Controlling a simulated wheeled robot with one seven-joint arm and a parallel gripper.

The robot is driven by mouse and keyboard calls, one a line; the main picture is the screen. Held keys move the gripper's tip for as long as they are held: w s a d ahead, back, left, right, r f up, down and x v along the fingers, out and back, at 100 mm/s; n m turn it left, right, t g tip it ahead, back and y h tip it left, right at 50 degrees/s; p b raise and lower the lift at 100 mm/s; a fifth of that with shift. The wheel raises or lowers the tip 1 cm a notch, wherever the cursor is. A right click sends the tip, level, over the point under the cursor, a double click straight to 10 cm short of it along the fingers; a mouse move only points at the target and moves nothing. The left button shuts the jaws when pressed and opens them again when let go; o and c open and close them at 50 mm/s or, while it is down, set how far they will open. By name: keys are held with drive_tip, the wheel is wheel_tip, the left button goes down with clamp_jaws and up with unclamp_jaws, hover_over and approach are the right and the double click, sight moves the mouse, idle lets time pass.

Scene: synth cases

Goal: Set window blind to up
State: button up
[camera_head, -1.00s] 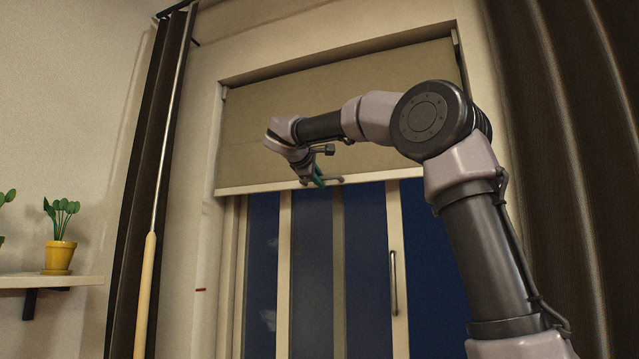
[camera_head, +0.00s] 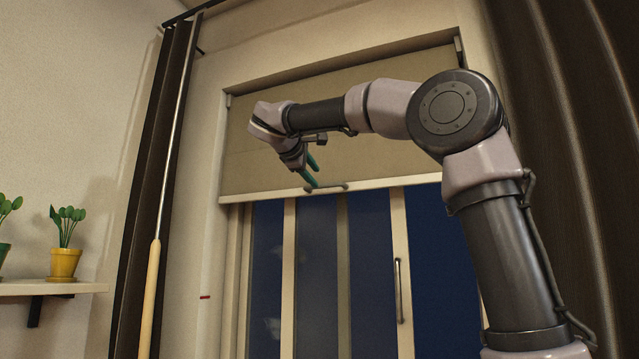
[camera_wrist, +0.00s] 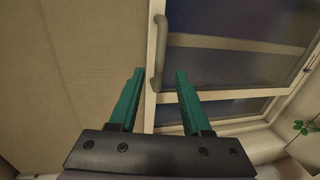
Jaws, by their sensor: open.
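The tan window blind (camera_head: 262,165) is partly lowered and covers the upper part of the window. Its pale bottom bar (camera_head: 260,196) carries a small grey handle (camera_head: 338,187). My gripper (camera_head: 313,176) is in front of the blind, close to the left part of the handle. In the wrist view, my gripper (camera_wrist: 159,74) has its two green fingers apart with nothing held. The handle (camera_wrist: 159,52) lies just past the fingertips, in line with the gap between them. The blind (camera_wrist: 65,70) fills the left of that view. I cannot tell whether a finger touches the handle.
Below the blind are glass panes with a vertical door handle (camera_head: 399,290). Dark curtains hang at left (camera_head: 150,170) and right (camera_head: 570,130). A pale-handled rod (camera_head: 151,290) stands by the left curtain. A shelf (camera_head: 60,288) at far left holds a yellow potted plant (camera_head: 65,263).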

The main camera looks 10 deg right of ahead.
drive_tip(key=v, duration=0.2)
drive_tip(key=shift+s+a+r, duration=0.1)
drive_tip(key=shift+s+a, duration=0.05)
drive_tip(key=shift+s, duration=0.15)
idle(0.3)
drive_tip(key=s+d+f+m+g+y, duration=0.2)
drive_tip(key=s+d+f, duration=0.2)
drive_tip(key=f, duration=0.3)
drive_tip(key=s+d+f+m+g+y, duration=0.1)
drive_tip(key=s+d+f+m, duration=0.2)
drive_tip(key=f, duration=0.5)
drive_tip(key=s+d+f+m+g+y, duration=0.1)
drive_tip(key=s+d+f+g+y, duration=0.1)
drive_tip(key=s+d+f, duration=0.4)
drive_tip(key=s+a+f+m+y, duration=0.1)
drive_tip(key=s+f+m+y, duration=0.4)
drive_tip(key=f, duration=1.2)
drive_tip(key=s+m, duration=0.4)
drive_tip(key=s, duration=0.2)
drive_tip(key=shift+a+g+y, duration=0.3)
drive_tip(key=shift+g+y, duration=0.1)
drive_tip(key=shift+s, duration=0.15)
